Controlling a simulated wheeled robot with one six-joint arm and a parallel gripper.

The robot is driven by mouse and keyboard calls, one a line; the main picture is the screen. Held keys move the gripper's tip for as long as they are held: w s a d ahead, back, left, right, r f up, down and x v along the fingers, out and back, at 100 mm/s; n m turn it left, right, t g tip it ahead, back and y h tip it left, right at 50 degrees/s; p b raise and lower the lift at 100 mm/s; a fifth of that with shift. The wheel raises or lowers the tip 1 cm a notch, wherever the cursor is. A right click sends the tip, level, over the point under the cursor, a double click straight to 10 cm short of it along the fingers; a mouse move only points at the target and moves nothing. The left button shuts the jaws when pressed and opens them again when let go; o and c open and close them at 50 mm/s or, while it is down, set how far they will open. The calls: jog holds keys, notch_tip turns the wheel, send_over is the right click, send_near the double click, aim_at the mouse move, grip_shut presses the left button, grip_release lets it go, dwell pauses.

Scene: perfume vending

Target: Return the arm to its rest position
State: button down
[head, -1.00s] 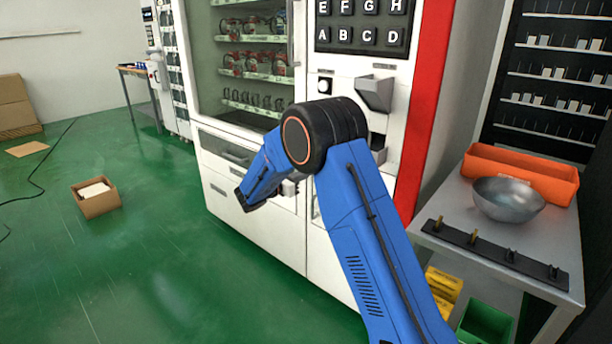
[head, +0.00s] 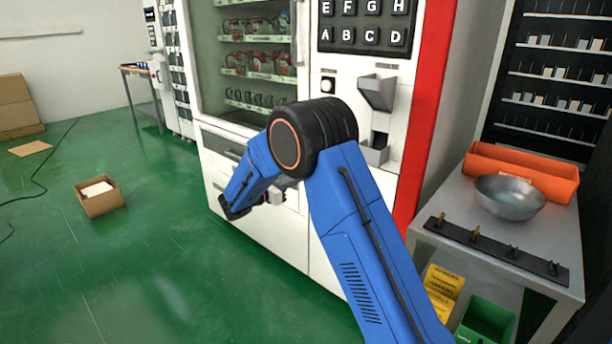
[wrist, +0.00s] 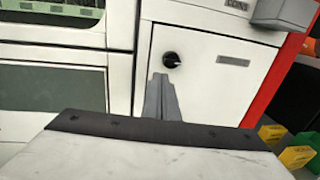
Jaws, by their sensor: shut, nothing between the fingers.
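My arm is blue with a black elbow joint, bent in front of the vending machine (head: 280,225). My gripper (wrist: 163,80) shows in the wrist view as two grey fingers held together, with nothing between them. It is in front of the machine's white lower door, just below a black round knob (wrist: 172,60). In the head view, only a small grey part of it shows beside the forearm, and its fingertips are hard to make out.
A grey table (head: 445,254) at the right holds an orange bin (head: 545,178), a metal bowl (head: 509,198) and a dark strip with hooks (head: 490,247). Yellow (head: 443,283) and green (head: 487,322) boxes are below. A cardboard box (head: 100,205) lies on the open green floor.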

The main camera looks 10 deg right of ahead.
jog(key=s+v, duration=0.1)
jog(key=v, duration=0.5)
jog(key=s+d+r+m+g+y, duration=0.3)
jog(key=s+d+m, duration=0.3)
jog(key=s+d, duration=0.45)
jog(key=s+d+r+m+g+y, duration=0.45)
jog(key=s+d, duration=0.35)
jog(key=s, duration=0.5)
jog(key=s+a+f+m+t+y, duration=0.1)
jog(key=s+m+y, duration=0.3)
jog(key=s, duration=0.9)
jog(key=s+a+f+m+t+y, duration=0.2)
jog(key=s+m, duration=0.7)
jog(key=s, duration=0.5)
jog(key=shift+s+a+f+t+y, duration=0.15)
jog(key=shift+s+a+t+y, duration=0.3)
jog(key=shift+y, duration=0.8)
jog(key=shift+w+a, duration=0.1)
jog(key=shift+w, duration=0.05)
